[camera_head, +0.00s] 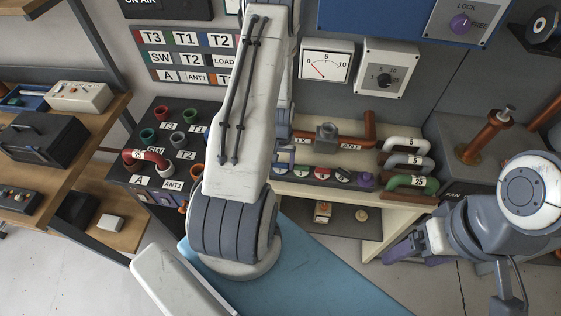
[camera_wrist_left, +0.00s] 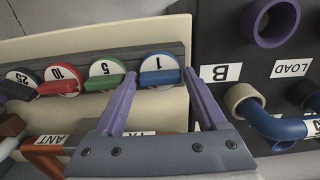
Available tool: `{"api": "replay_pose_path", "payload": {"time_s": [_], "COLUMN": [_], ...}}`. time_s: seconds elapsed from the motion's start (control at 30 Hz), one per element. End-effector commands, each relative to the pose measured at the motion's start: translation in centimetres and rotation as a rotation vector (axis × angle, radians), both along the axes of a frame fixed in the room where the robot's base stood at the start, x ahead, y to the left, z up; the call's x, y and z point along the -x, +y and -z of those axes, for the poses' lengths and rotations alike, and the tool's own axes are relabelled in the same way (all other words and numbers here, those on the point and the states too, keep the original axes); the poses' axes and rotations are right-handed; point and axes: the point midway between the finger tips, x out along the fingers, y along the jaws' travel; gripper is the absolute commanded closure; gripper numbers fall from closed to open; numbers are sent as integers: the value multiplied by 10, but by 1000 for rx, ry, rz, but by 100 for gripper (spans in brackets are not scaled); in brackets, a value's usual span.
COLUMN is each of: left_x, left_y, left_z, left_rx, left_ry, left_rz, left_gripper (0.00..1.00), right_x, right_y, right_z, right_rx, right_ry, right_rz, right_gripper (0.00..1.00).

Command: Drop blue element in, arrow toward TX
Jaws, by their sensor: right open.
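The blue element (camera_wrist_left: 160,77), marked 1, sits at one end of a grey rack beside green, red and dark elements. My left gripper (camera_wrist_left: 160,83) is open, with its purple fingers on either side of the blue element, apart from its handle. In the head view my own arm hides this gripper and the blue element. The grey socket (camera_head: 327,131) stands in the copper line between the TX and ANT labels. My right gripper (camera_head: 400,250) hangs open and empty at the right, away from the rack.
A dark patch panel (camera_head: 150,112) with coloured ports and a red U-link (camera_head: 147,160) stands to the left. More U-links (camera_head: 405,162) lie at the right of the bench. A meter (camera_head: 325,62) and a knob box (camera_head: 386,68) hang on the wall.

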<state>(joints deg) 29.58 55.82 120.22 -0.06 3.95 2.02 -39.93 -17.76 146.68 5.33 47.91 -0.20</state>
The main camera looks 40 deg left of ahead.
Motion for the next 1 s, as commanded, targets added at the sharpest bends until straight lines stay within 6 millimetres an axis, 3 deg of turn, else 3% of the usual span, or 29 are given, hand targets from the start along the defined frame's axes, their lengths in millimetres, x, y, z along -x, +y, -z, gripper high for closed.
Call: {"api": "replay_pose_path", "payload": {"time_s": [0.17,0.33,0.37,0.8,1.0], "left_x": [0,0,-1,-1,-1], "left_y": [0,0,1,1,0], "left_z": [-1,-16,-16,-94,-120], "left_rx": [0,-1,-2,-4,-2], "left_ry": [0,-1,-3,-6,-3], "left_rz": [0,0,0,0,0], "left_gripper": [26,26,26,26,26], "right_x": [0,0,0,0,0], "right_y": [0,0,0,0,0], "right_z": [-1,-12,-6,19,24], "right_rx": [0,0,-1,0,0], "right_ry": [0,0,-1,0,0], "right_rz": [0,-2,-2,3,4], "right_gripper": [22,22,22,22,22]}}
